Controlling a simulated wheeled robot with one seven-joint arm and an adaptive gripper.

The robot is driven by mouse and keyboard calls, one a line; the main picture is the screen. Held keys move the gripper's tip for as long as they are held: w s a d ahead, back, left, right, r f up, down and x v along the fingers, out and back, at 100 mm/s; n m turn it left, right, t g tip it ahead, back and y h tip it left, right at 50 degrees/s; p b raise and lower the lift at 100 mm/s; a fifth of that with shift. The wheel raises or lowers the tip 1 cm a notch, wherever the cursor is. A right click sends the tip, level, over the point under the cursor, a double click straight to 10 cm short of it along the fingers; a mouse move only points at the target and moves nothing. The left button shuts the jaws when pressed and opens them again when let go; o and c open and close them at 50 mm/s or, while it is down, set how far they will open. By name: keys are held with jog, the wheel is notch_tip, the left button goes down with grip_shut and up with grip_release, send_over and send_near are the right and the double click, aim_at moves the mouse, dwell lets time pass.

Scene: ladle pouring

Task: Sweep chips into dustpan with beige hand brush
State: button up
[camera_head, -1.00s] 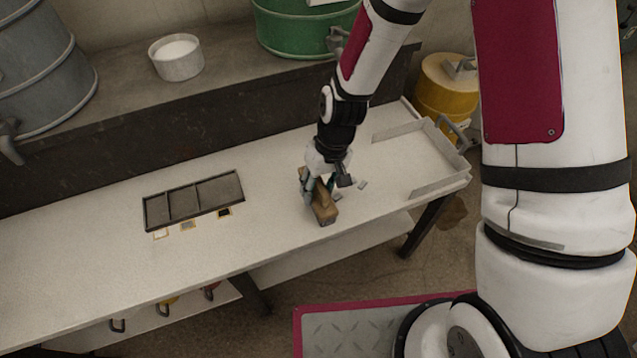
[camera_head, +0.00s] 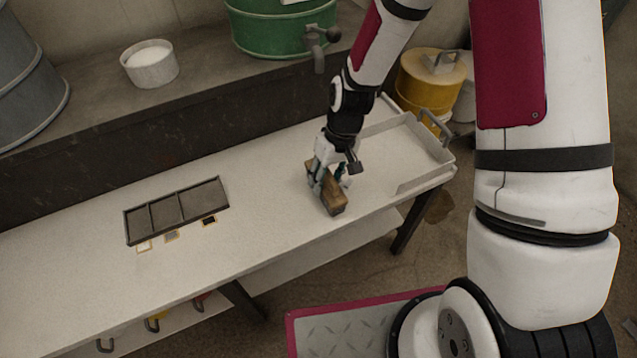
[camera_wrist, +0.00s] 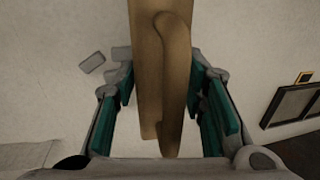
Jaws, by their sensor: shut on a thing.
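The beige hand brush (camera_head: 334,194), with a brown wooden body, is held low at the white table. My gripper (camera_head: 327,178) is shut on it. The wrist view shows the brush (camera_wrist: 160,75) running lengthwise between the teal finger pads. A grey chip (camera_wrist: 92,62) lies on the table left of the brush. More chips (camera_wrist: 121,58) are partly hidden behind the left finger. I cannot make out chips in the head view. The dustpan (camera_head: 425,177), a shallow light tray with raised walls and a grey handle, lies at the table's right end, to the right of my gripper.
A dark divided tray (camera_head: 177,210) lies on the table's left, with small framed squares before it. A dark raised ledge (camera_head: 120,155) runs behind the table, holding a white tub (camera_head: 150,68) and a green drum (camera_head: 280,30). Clear tabletop lies between the divided tray and brush.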

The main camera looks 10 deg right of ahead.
jog(key=shift+w+d+b, duration=0.1)
jog(key=shift+w+d, duration=0.65)
jog(key=shift+d, duration=0.7)
jog(key=shift+w+d+b, duration=0.15)
jog(key=shift+w+d, duration=0.6)
jog(key=shift+d, duration=0.65)
jog(key=shift+w+d+b, duration=0.1)
jog(key=shift+w+d, duration=0.65)
jog(key=shift+d, duration=0.7)
jog(key=shift+w+d+r, duration=0.15)
jog(key=shift+w+d, duration=0.15)
jog(key=shift+d, duration=0.65)
jog(key=shift+w+d+r, duration=0.15)
jog(key=shift+w+d, duration=0.15)
jog(key=shift+d, duration=0.65)
jog(key=shift+w+d+r, duration=0.15)
jog(key=shift+w+d, duration=0.15)
jog(key=shift+d, duration=0.65)
jog(key=shift+w+d, duration=0.25)
jog(key=shift+d, duration=0.5)
jog(key=shift+w+d, duration=0.25)
jog(key=shift+d, duration=0.5)
jog(key=shift+w+d, duration=0.25)
jog(key=shift+d, duration=0.5)
jog(key=shift+d+r, duration=0.15)
jog(key=shift+d, duration=0.1)
notch_tip(320, 180, up, 6)
jog(key=p, duration=0.4)
jog(key=shift+a+r, duration=0.25)
jog(key=shift+a, duration=0.1)
